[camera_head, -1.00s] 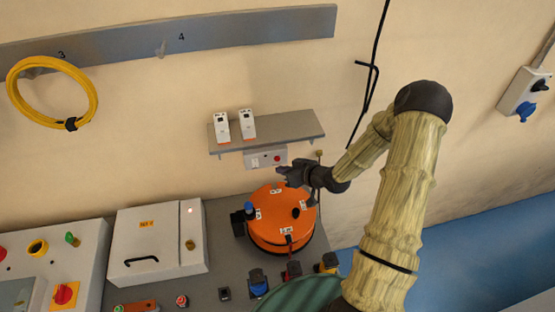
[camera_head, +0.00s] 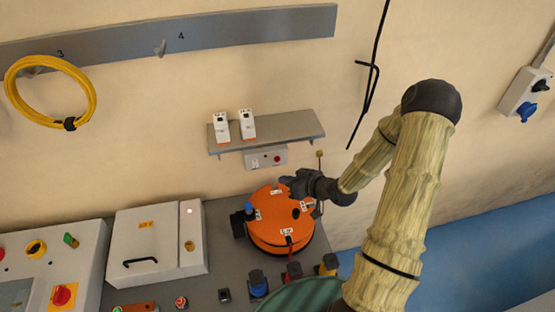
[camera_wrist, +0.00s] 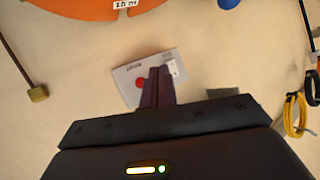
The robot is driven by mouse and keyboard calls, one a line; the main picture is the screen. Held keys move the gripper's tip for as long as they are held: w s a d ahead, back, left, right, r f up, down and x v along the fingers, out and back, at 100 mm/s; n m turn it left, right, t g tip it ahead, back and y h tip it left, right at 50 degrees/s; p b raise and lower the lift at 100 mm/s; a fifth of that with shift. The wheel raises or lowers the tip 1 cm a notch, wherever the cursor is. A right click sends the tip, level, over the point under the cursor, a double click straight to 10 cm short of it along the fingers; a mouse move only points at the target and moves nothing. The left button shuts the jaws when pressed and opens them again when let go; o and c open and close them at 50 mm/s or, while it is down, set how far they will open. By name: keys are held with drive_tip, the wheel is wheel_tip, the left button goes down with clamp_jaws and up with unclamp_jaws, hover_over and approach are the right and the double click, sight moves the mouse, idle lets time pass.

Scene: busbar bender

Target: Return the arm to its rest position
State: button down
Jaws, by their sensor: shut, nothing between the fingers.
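My gripper (camera_head: 287,182) is at the end of my arm, above the right rear part of the round orange bender (camera_head: 268,222) in the head view. Its fingers look closed and hold nothing. In the wrist view my gripper (camera_wrist: 160,72) is shut, with its dark fingers in front of a grey wall box (camera_wrist: 130,83) with a red button. The orange bender's edge (camera_wrist: 85,8) shows at the top of that view. My arm is bent at a high elbow.
The grey wall box (camera_head: 266,158) sits under a shelf (camera_head: 290,127) with two white devices. A white cabinet (camera_head: 150,258) stands left of the bender. Coloured sockets line the bench front. A black cable (camera_head: 370,85) hangs on the wall. A yellow cable coil (camera_head: 90,95) hangs at left.

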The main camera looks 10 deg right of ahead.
idle(0.3)
drive_tip(key=s+r+m+g+h+b, duration=0.2)
drive_tip(key=s+r+g+h, duration=0.1)
drive_tip(key=s, duration=0.6)
drive_tip(key=s+r+m+g+h+b, duration=0.2)
drive_tip(key=s+r+g+h+b, duration=0.1)
drive_tip(key=s+r, duration=0.3)
drive_tip(key=s+g+h, duration=0.1)
drive_tip(key=s, duration=0.1)
drive_tip(key=shift+s+a+m+h, duration=0.3)
drive_tip(key=shift+s+a+m, duration=0.1)
drive_tip(key=shift+r, duration=0.1)
idle(1.5)
